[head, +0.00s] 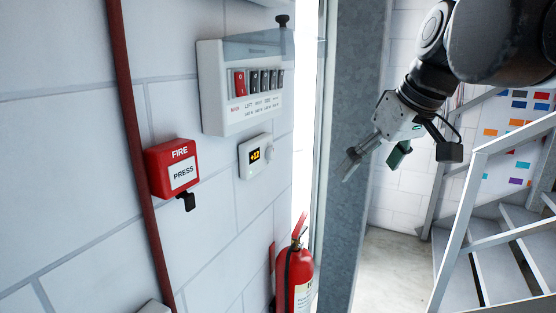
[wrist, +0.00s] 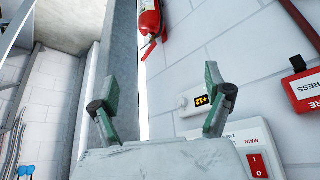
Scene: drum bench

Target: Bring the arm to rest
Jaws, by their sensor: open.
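My gripper (head: 350,163) hangs from my arm at the upper right of the head view, in front of the grey steel post (head: 352,110). It points down and to the left, apart from the wall. In the wrist view my gripper (wrist: 160,88) shows two green-padded fingers spread wide. It is open, with nothing between the fingers. That view looks toward the white wall, which appears upside down there.
On the wall are a red fire call point (head: 173,170), a breaker box (head: 243,85) with a red main switch, and a thermostat (head: 256,155) reading about +12. A fire extinguisher (head: 295,280) stands below. Metal stairs (head: 500,240) are at the right.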

